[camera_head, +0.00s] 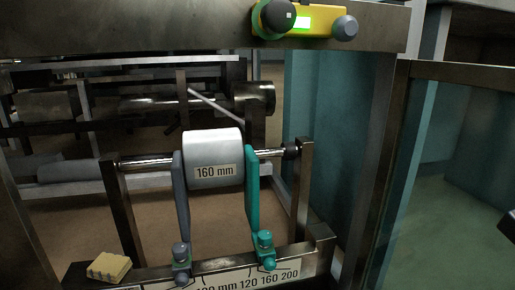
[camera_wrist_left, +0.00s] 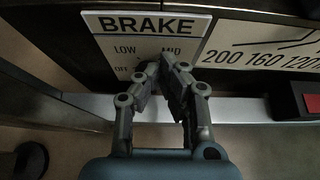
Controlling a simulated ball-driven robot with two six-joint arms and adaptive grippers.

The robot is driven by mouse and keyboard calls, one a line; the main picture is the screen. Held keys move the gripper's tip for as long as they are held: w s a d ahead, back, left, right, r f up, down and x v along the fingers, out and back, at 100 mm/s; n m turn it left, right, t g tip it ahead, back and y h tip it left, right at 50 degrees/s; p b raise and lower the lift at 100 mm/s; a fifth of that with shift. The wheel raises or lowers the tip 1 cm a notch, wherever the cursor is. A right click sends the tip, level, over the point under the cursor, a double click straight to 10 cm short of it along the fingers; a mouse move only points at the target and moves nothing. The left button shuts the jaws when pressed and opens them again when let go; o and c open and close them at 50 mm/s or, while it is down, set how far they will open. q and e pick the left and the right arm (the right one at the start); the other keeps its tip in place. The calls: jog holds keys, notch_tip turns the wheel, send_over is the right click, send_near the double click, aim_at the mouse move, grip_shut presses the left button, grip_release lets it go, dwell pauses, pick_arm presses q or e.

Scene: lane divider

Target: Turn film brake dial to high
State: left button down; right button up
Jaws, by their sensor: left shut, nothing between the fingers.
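The brake plate (camera_wrist_left: 112,25) shows in the left wrist view, a pale label with the words BRAKE, LOW, MID and OFF. My left gripper (camera_wrist_left: 160,68) is in front of the plate's lower middle, its two fingertips together and nothing seen between them. The fingers cover the middle and lower right of the plate. The dial itself and the HIGH mark are not visible; I cannot tell whether the fingertips touch the dial. In the head view neither the brake plate nor my left gripper can be made out.
A white roll (camera_head: 213,150) marked 160 mm sits on a shaft between a grey guide and a teal guide (camera_head: 252,200). A scale plate (camera_head: 290,273) lies below. A yellow block (camera_head: 109,267) is at lower left. A red part (camera_wrist_left: 313,103) is right of the gripper.

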pick_arm(q)
jog(key=s+d, duration=0.1)
jog(key=s, duration=0.4)
jog(key=shift+s+d+r, duration=0.35)
jog(key=shift+s, duration=0.05)
dwell(0.5)
